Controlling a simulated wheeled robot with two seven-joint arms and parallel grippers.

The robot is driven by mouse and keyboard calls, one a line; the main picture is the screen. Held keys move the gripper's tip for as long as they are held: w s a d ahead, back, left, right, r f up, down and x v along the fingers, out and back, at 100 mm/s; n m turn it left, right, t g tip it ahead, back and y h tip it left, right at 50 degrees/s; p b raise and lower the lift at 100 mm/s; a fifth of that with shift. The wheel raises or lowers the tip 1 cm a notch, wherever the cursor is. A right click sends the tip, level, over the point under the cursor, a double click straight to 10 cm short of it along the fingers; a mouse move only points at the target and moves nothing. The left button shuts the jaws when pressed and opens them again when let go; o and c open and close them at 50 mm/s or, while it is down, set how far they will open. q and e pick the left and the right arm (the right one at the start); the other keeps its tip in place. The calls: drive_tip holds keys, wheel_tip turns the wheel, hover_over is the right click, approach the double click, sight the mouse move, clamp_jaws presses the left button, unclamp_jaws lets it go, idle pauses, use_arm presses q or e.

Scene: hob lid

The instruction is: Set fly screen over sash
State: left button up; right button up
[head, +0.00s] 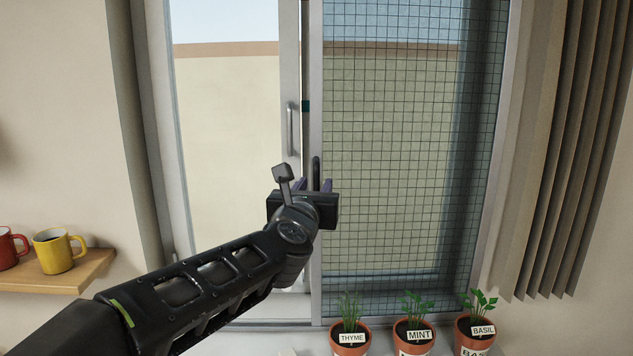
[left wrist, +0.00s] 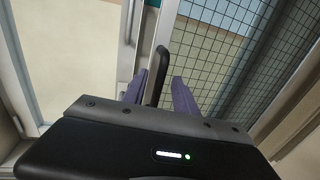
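The fly screen (head: 400,150), a dark mesh in a grey frame, covers the right half of the window. A dark upright pull (head: 316,168) is on its left frame edge; the pull also shows in the left wrist view (left wrist: 157,72). The sash (head: 290,75) has a pale frame and silver handle, just left of the screen's edge. My left gripper (head: 313,186) is in front of the pull. In the left wrist view its purple fingers (left wrist: 160,92) stand apart on either side of the pull, with gaps visible. My right gripper is out of view.
Potted thyme (head: 349,338), mint (head: 414,337) and basil (head: 476,333) stand below the screen. A pleated curtain (head: 555,150) hangs at right. A wooden shelf (head: 60,281) at left holds a yellow mug (head: 55,253) and a red mug (head: 10,248). The window's left half is free of mesh.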

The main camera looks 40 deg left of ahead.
use_arm(q)
drive_tip(key=shift+x, duration=1.15)
clamp_jaws()
idle(0.6)
